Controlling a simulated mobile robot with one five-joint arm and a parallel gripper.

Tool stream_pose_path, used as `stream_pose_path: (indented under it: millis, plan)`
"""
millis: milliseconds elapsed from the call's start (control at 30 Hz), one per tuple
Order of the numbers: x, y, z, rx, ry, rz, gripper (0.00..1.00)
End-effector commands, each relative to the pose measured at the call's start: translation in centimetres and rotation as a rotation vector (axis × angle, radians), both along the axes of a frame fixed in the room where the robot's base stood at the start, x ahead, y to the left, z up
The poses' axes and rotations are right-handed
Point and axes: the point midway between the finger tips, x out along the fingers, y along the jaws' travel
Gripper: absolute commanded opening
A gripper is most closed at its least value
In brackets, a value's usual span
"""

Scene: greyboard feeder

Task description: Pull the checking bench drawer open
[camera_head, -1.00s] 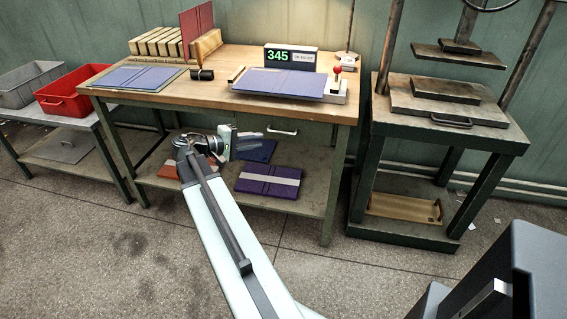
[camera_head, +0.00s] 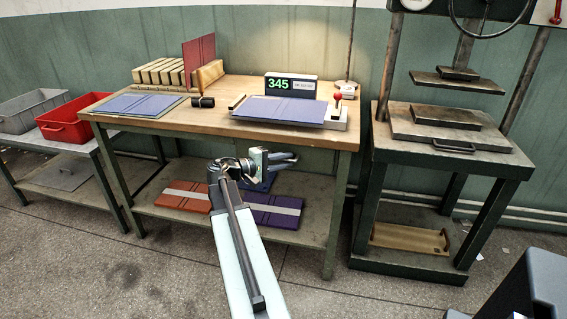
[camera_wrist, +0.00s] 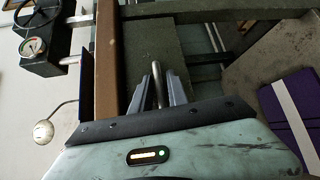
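The checking bench (camera_head: 215,116) has a wooden top and green legs. My gripper (camera_head: 292,158) is at its front, just below the top edge, and covers the drawer handle in the head view. In the wrist view the handle (camera_wrist: 157,82) is a thin metal bar. My gripper (camera_wrist: 160,76) has one finger on each side of it, with small gaps visible, so it looks open around the bar. The grey-green drawer front (camera_wrist: 182,50) lies beyond the fingertips. No drawer gap shows in the head view.
An orange cover (camera_head: 185,196) and a purple cover (camera_head: 273,212) lie on the lower shelf. A press (camera_head: 440,140) stands to the right, and a low table with a red bin (camera_head: 72,118) to the left. The floor in front is clear.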

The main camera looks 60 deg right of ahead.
Motion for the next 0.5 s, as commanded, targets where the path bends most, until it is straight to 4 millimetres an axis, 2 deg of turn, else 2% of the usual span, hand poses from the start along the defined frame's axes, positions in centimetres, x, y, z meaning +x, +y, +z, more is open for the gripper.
stream_pose_path:
  millis: [100, 133, 200, 500]
  plan:
    - [-0.01, 0.02, 0.01, 0.000, 0.000, 0.000, 0.20]
    - [-0.01, 0.02, 0.01, 0.000, 0.000, 0.000, 0.17]
    - [-0.01, 0.02, 0.00, 0.000, 0.000, 0.000, 0.00]
    - [-0.04, 0.02, 0.00, 0.001, 0.000, -0.001, 0.00]
